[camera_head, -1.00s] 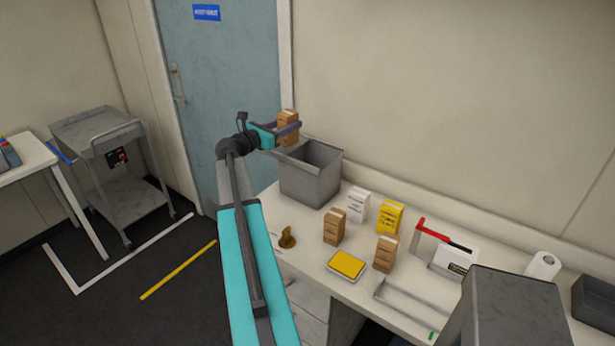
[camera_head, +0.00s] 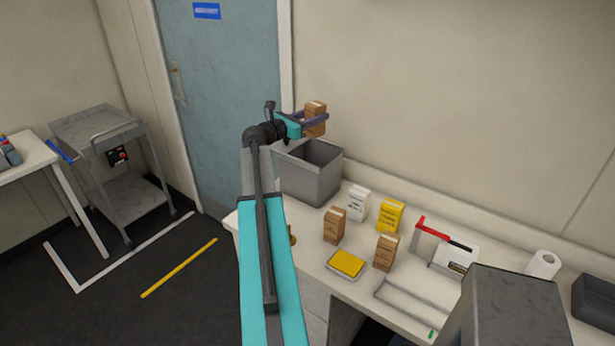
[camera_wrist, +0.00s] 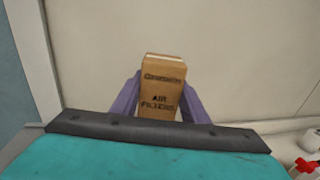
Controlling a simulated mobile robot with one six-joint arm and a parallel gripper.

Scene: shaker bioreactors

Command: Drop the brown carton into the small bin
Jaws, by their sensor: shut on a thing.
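My gripper (camera_head: 316,121) is shut on a brown carton (camera_head: 315,109), with its purple fingers on either side. In the wrist view the carton (camera_wrist: 161,88) stands upright between the fingers and reads "AIR FILTERS". The grey small bin (camera_head: 310,178) stands on the bench at its back left end, open at the top. The carton is above the bin's rim, over its opening or a little behind it; I cannot tell exactly. The inside floor of the bin is hidden.
Two other brown cartons (camera_head: 335,225) (camera_head: 386,252), a white carton (camera_head: 357,203) and a yellow carton (camera_head: 390,216) stand right of the bin on the bench (camera_head: 315,262). A yellow-topped tray (camera_head: 346,264) lies in front. The wall (camera_head: 450,90) is close behind.

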